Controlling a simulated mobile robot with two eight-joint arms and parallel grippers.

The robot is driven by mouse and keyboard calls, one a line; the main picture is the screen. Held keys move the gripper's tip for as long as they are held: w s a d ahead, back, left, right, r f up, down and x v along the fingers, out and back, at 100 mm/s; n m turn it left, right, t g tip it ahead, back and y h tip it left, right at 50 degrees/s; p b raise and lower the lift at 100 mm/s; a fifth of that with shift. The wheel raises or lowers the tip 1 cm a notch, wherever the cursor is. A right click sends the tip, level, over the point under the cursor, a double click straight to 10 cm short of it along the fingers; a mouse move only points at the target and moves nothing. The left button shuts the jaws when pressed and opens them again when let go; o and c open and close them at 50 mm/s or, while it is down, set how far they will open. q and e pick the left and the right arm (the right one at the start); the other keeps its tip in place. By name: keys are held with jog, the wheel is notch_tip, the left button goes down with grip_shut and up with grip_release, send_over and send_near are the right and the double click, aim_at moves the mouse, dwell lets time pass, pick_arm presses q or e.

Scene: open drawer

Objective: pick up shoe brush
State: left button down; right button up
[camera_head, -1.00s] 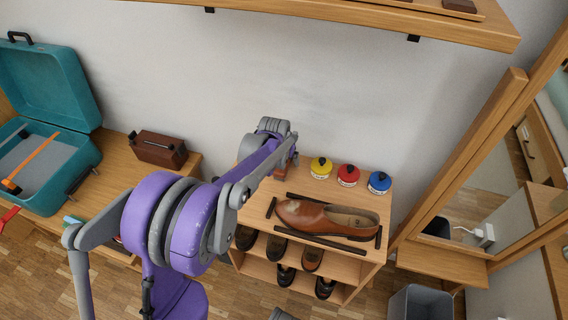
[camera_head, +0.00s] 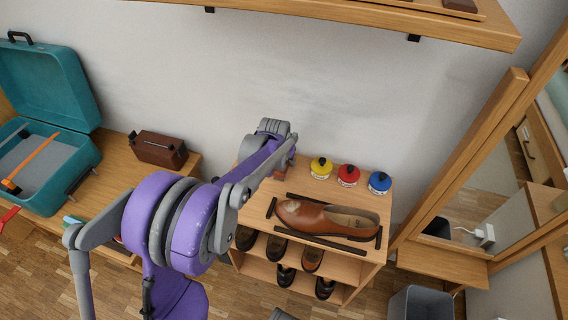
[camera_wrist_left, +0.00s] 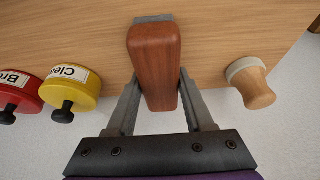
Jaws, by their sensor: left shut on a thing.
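The shoe brush (camera_wrist_left: 155,62) has a reddish-brown wooden back, and a small grey part shows at its far end. In the left wrist view it is between the two fingers of my left gripper (camera_wrist_left: 158,88), which is shut on it. The wooden surface is behind it, and I cannot tell whether the brush touches it. In the head view my left arm reaches to the back left of the shoe rack, and its links hide most of the gripper and brush. My right gripper is not in view.
Yellow (camera_head: 321,168), red (camera_head: 347,175) and blue (camera_head: 380,183) polish tins line the back of the rack top. A brown shoe (camera_head: 325,218) lies in front. A wooden-handled dauber (camera_wrist_left: 252,82) stands beside the brush. A mirror (camera_head: 490,190) is at right.

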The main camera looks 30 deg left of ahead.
pick_arm(q)
jog(key=shift+r, duration=0.15)
jog(key=r+p, duration=0.1)
jog(key=r, duration=0.4)
jog(key=r+p, duration=0.1)
jog(key=r, duration=0.1)
jog(key=shift+s+r+p, duration=0.2)
jog(key=shift+s+p, duration=0.05)
jog(key=shift+p, duration=0.1)
jog(key=s+d+p, duration=0.1)
jog(key=s+d, duration=0.1)
jog(key=s, duration=0.7)
jog(key=s+d+p, duration=0.1)
jog(key=s+d, duration=0.1)
jog(key=s, duration=0.8)
jog(key=shift+d, duration=0.35)
jog(key=shift+f, duration=0.1)
